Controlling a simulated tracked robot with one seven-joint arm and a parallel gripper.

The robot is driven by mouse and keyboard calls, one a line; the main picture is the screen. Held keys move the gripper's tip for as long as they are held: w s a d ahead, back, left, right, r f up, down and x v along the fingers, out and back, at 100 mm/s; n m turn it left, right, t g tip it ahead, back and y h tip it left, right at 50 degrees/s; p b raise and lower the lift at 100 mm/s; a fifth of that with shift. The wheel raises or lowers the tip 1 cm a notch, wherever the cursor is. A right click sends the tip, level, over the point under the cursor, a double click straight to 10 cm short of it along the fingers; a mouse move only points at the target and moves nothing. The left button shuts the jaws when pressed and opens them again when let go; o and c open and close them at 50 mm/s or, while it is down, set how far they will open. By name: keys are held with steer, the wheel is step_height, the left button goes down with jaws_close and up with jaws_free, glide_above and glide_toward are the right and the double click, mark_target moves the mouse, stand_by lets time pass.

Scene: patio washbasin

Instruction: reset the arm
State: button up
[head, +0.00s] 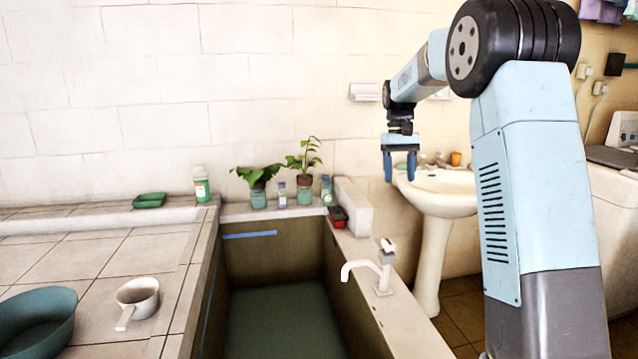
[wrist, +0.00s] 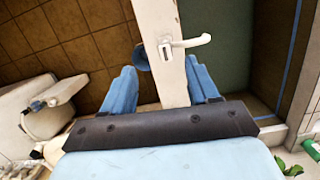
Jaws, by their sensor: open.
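My gripper (head: 400,166) hangs in the air with its blue fingers pointing down, in front of the white pedestal washbasin (head: 440,188) in the head view. In the wrist view my gripper (wrist: 165,88) has its two fingers spread apart, with nothing between them at their level. The basin wall's ledge and the white tap (wrist: 190,42) lie below the fingers there. My arm is raised and bent, reaching from the right side of the head view toward the washbasin.
A sunken tank (head: 280,318) with a white tap (head: 370,266) lies left of my arm. Potted plants (head: 258,178) and bottles stand on its back ledge. A white dipper (head: 137,300) and a green bowl (head: 35,318) sit on the tiled counter. A washing machine (head: 612,165) is at right.

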steer(key=s+d+r+t, duration=0.15)
steer(key=s+r, duration=0.25)
steer(key=s, duration=0.6)
steer(key=s+a+r+t, duration=0.1)
steer(key=s+r+t, duration=0.25)
steer(key=s, duration=0.75)
steer(key=s+f+t, duration=0.1)
steer(key=s+f, duration=0.2)
steer(key=s, duration=0.6)
steer(key=s+f+m+t, duration=0.1)
steer(key=s+f, duration=0.2)
steer(key=s, duration=0.6)
steer(key=shift+s+d+m+t, duration=0.25)
steer(key=shift+s+m+t, duration=0.05)
steer(key=shift+s+t, duration=0.1)
